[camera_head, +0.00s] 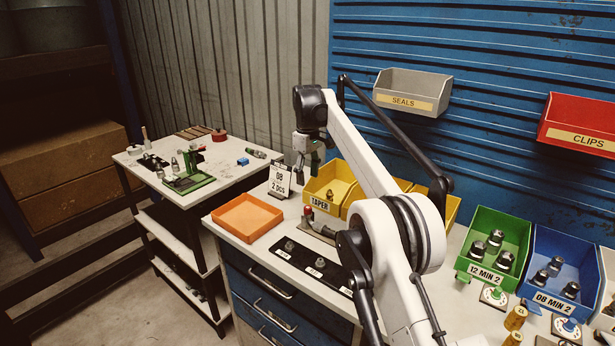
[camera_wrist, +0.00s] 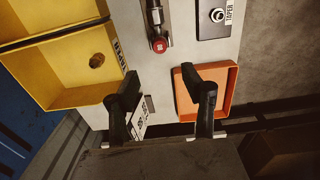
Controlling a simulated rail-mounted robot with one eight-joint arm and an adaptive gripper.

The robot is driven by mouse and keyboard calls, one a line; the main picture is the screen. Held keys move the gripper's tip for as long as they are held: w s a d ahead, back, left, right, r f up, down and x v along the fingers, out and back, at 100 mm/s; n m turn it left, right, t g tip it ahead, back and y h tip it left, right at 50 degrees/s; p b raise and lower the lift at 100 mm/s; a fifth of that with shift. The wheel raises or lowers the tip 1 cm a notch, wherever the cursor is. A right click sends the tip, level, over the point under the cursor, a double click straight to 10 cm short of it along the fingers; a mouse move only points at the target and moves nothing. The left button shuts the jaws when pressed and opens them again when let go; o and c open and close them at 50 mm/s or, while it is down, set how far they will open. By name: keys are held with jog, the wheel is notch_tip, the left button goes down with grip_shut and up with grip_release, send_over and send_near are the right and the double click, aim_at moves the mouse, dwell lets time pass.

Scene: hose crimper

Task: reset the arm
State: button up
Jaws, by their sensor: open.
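My gripper (camera_head: 306,160) hangs from the end of my white arm above the back of the workbench, pointing down. In the wrist view my gripper (camera_wrist: 164,95) has its two dark fingers spread apart with nothing between them. Below it stand an orange tray (camera_head: 247,217) and a white sign card (camera_head: 280,181) reading "08" and "2 PCS". In the wrist view the orange tray (camera_wrist: 233,90) lies beyond the right finger and the card (camera_wrist: 139,118) shows beside the left finger. The tray looks empty.
A yellow bin (camera_head: 322,201) labelled TAPER stands right of the gripper. Green (camera_head: 513,226) and blue (camera_head: 583,253) bins with fittings are farther right. Grey SEALS (camera_head: 405,88) and red CLIPS (camera_head: 580,122) bins hang on the wall. A side table (camera_head: 225,171) stands left.

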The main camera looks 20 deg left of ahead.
jog(key=s+d+r+m+t, duration=0.1)
jog(key=d+r+m, duration=0.2)
jog(key=d+r, duration=1)
jog(key=s+d+r+m+t+y+b, duration=0.1)
jog(key=s+d+r+m, duration=0.15)
jog(key=s+d, duration=0.5)
jog(key=s+d+r+m+t, duration=0.1)
jog(key=s+d+r+m, duration=0.2)
jog(key=d, duration=0.7)
jog(key=s+d+f+m+t, duration=0.2)
jog(key=s+d+f, duration=0.1)
jog(key=s+d, duration=1.1)
jog(key=s+d+f+m+t, duration=0.1)
jog(key=s+d+f+m, duration=0.1)
jog(key=s+f, duration=0.4)
jog(key=s+d+f+m+t+h+b, duration=0.1)
jog(key=s+d+f+m, duration=0.1)
jog(key=s+f, duration=0.5)
jog(key=s+d, duration=0.1)
jog(key=s, duration=0.4)
jog(key=shift+s+d+f, duration=0.15)
jog(key=shift+s+f, duration=0.05)
jog(key=shift+s, duration=0.05)
